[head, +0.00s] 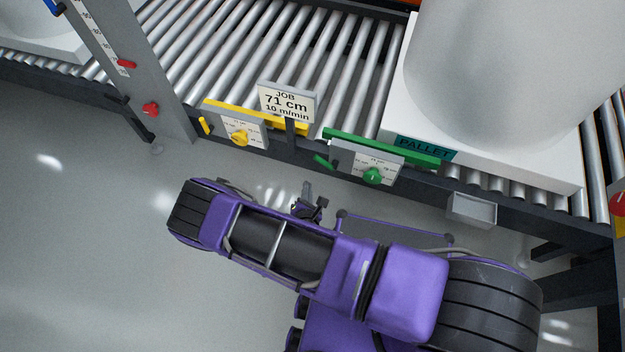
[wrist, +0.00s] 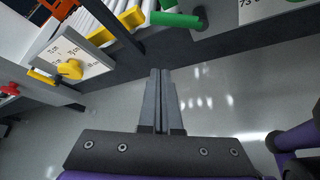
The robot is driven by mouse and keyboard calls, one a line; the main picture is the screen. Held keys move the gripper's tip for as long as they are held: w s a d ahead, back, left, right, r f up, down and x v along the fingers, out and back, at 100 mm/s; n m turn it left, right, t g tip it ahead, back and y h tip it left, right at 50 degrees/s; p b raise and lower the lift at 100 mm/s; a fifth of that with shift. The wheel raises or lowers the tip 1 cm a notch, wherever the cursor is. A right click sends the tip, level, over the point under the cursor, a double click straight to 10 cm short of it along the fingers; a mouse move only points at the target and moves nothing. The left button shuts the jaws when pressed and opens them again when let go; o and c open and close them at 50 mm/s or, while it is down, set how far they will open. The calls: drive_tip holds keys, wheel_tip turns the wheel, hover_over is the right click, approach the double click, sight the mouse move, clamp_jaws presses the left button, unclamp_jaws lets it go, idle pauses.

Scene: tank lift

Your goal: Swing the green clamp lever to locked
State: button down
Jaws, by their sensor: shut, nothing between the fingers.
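The green clamp lever (head: 322,161) is a short green handle at the left end of the green station's panel, on the conveyor's front rail. In the wrist view its round green handle (wrist: 177,20) lies beyond the fingertips, slightly right. My gripper (head: 307,187) is in front of the rail, below and left of the lever in the head view. In the wrist view the two grey fingers (wrist: 160,72) are together with nothing between them. A gap shows between fingertips and lever. I cannot read a locked mark.
A green bar (head: 420,158) and green knob (head: 373,176) sit beside the lever. To the left are a yellow lever (head: 205,126), yellow knob (head: 239,138) and the job sign (head: 287,102) on a post. A white pallet (head: 490,165) bears a large tank (head: 500,60). The floor in front is clear.

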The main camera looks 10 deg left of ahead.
drive_tip(key=w+b, duration=0.1)
drive_tip(key=w, duration=0.6)
drive_tip(key=shift+w+d, duration=0.3)
drive_tip(key=shift+w, duration=0.1)
